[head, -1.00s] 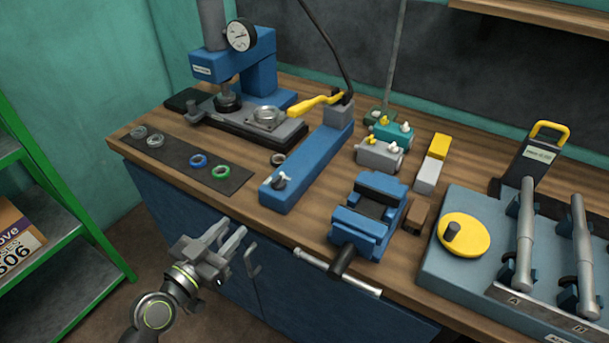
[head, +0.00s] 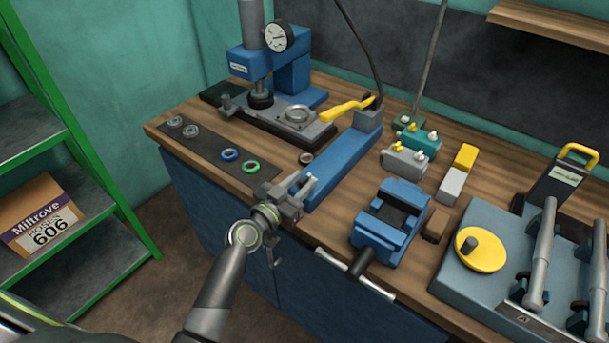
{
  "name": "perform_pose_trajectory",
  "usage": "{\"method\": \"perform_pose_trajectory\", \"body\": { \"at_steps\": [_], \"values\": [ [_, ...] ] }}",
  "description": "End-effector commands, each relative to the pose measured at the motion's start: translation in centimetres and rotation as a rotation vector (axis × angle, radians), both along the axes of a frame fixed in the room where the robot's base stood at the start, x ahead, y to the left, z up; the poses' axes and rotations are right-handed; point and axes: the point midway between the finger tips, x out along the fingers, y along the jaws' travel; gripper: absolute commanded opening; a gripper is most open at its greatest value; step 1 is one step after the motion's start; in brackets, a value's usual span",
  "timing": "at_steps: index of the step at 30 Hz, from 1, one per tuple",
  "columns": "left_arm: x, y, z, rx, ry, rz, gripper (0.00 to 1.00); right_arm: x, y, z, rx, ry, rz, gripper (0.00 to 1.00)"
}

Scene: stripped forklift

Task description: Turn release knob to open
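The blue hand pump (head: 342,165) lies on the wooden bench, with a yellow lever (head: 345,110) at its far end. Its near end, where a small white release knob showed earlier, is covered by my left gripper (head: 297,184). The knob is hidden now. My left gripper reaches in from the lower left, its two grey fingers apart at the pump's near end. I cannot tell whether the fingers touch the knob. My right gripper is not in view.
A blue press (head: 270,65) with a dial stands behind left. A dark mat (head: 205,150) with several rings lies left of the gripper. A blue vise (head: 385,225) stands close on the right. A green shelf (head: 75,130) with a box is at far left.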

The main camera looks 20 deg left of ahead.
Motion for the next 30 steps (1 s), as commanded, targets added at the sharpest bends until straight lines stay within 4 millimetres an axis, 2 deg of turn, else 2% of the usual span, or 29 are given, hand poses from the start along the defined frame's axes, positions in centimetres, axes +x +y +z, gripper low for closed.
{"method": "perform_pose_trajectory", "body": {
  "at_steps": [6, 16, 23, 30],
  "values": [
    [1.6, -0.6, 0.0, -0.001, 0.000, 0.001, 0.31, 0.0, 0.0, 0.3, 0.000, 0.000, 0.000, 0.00],
    [1.9, -0.7, -0.1, 0.000, 0.000, 0.001, 0.31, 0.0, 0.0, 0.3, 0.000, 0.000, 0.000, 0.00],
    [1.8, -0.7, -0.1, 0.000, 0.000, 0.001, 0.02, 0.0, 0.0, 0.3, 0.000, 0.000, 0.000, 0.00],
    [1.8, -0.7, 0.0, 0.000, 0.001, 0.004, 0.00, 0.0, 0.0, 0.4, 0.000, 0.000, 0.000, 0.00]
  ]
}}
